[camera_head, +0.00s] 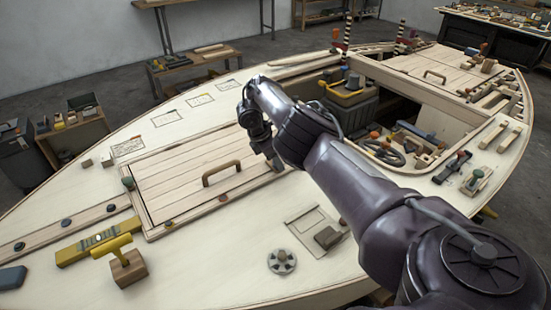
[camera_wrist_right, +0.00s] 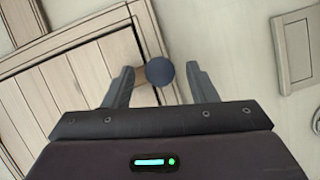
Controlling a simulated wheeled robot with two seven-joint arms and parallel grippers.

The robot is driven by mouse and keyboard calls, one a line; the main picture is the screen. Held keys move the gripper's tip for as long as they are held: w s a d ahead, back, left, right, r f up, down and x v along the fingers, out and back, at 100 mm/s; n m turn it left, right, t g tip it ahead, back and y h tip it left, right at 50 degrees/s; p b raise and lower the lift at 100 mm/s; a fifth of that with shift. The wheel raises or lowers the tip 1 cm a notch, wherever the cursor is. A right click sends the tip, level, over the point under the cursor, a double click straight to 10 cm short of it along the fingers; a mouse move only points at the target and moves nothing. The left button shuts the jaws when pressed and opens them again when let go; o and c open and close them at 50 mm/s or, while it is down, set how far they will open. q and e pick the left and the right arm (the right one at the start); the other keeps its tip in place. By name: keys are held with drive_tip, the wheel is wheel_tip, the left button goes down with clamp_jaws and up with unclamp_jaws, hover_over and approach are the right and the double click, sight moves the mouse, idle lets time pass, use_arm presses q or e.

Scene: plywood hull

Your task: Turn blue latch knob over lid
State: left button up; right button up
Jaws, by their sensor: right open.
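The blue latch knob (camera_wrist_right: 160,71) is a round dark-blue top in the right wrist view, near the lid's edge. A short tan wooden piece (camera_wrist_right: 142,77) shows at its left side. My right gripper (camera_wrist_right: 160,80) is open, with one finger on each side of the knob; I cannot tell whether either touches it. The planked lid (camera_head: 180,185), with a brown handle (camera_head: 222,173), lies flat in its frame in the head view. There my right gripper (camera_head: 274,160) is at the lid's right edge, and I cannot make out the blue knob. My left gripper is not in view.
A yellow T-handle on a wooden block (camera_head: 128,270) stands front left. A round metal fitting (camera_head: 281,261) is on the front deck. An open well with a toolbox (camera_head: 345,98) lies beyond my arm.

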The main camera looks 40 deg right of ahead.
drive_tip(key=s+p+v, duration=0.1)
drive_tip(key=v, duration=0.6)
drive_tip(key=shift+w+r, duration=0.3)
drive_tip(key=shift+w, duration=0.15)
